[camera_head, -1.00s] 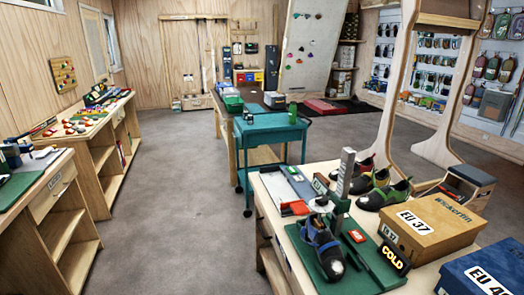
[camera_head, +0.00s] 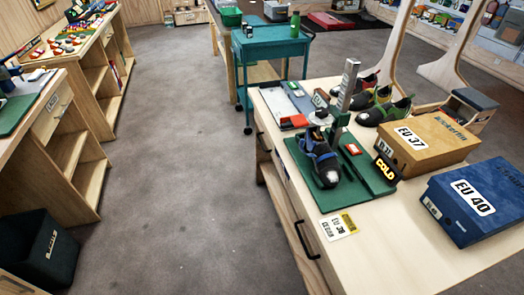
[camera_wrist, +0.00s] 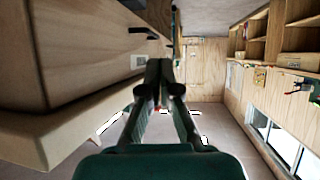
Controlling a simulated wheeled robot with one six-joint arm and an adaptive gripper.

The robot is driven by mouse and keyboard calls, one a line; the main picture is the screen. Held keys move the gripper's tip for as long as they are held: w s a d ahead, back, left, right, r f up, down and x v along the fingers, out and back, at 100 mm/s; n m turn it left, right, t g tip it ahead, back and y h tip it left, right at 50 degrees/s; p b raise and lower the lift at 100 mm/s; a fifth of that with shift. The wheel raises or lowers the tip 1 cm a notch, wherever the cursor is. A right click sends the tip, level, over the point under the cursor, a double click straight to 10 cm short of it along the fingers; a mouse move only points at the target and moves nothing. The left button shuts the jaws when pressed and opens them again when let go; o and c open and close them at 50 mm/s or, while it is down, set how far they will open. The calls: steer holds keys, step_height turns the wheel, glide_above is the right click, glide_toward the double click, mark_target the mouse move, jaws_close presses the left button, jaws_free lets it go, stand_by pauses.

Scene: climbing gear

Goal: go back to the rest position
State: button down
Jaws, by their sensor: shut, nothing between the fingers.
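My gripper (camera_wrist: 158,75) shows only in the wrist view, seen from behind along its two dark fingers. The fingers are together at their tips, with nothing between them. The gripper is in the air, and a light wooden counter with drawers (camera_wrist: 60,50) fills the left side of that view. The arm and gripper do not show in the head view.
In the head view, the wooden workbench (camera_head: 390,250) on the right bears a climbing shoe (camera_head: 322,162) on a green stand, an orange box (camera_head: 430,142) and a blue box (camera_head: 478,205). A teal cart (camera_head: 272,50) stands behind. A black bin (camera_head: 40,250) is lower left. The grey floor (camera_head: 180,170) between is clear.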

steer(key=s+d+r+m+t+h, duration=0.1)
steer(key=s+d+r, duration=0.3)
steer(key=s+r, duration=1)
steer(key=s+t, duration=0.1)
steer(key=s, duration=0.3)
steer(key=shift+r+t, duration=0.3)
